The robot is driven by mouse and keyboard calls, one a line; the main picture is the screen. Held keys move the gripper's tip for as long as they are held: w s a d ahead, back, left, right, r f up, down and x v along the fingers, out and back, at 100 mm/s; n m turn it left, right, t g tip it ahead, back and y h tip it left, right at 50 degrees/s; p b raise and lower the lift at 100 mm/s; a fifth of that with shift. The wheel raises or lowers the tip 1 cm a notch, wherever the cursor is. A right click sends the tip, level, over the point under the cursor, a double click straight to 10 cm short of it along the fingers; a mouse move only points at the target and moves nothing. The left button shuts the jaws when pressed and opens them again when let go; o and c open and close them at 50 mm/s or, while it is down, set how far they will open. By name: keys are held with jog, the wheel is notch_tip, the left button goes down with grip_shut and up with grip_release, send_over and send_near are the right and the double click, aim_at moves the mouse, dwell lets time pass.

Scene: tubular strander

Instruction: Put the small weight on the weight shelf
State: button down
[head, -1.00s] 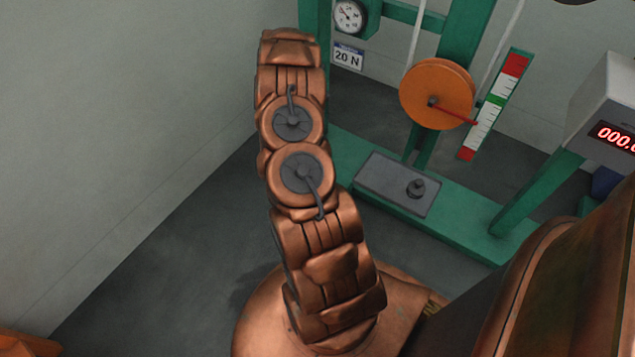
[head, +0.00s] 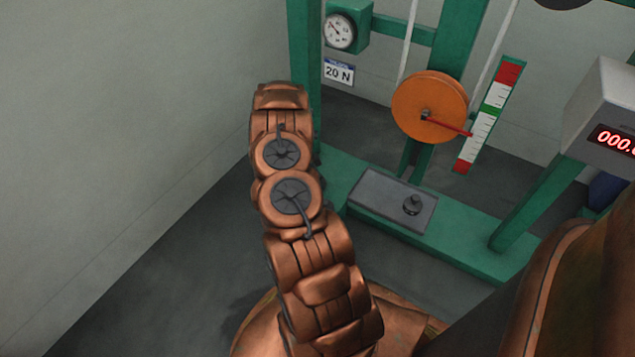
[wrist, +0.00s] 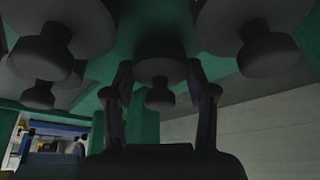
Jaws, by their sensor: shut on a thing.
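In the wrist view, my gripper (wrist: 158,72) has its two dark fingers on either side of a dark grey weight (wrist: 158,38) with a knob, and is shut on it. The picture is dim, so the exact contact is hard to see. Other knobbed weights show around it, a large one at the left (wrist: 62,30) and another at the right (wrist: 265,52). My gripper is hidden there behind my copper arm. I cannot tell which surface is the weight shelf.
A green frame (head: 305,60) carries a dial gauge (head: 340,32), a "20 N" label (head: 338,73), an orange pulley (head: 430,106) with a red pointer, and a red-white-green scale (head: 488,115). A digital display box (head: 603,100) stands at right. Open floor (head: 150,290) lies left.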

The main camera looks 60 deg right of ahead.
jog(key=shift+f, duration=0.3)
jog(key=shift+c, duration=1.7)
grip_release()
jog(key=shift+f, duration=0.15)
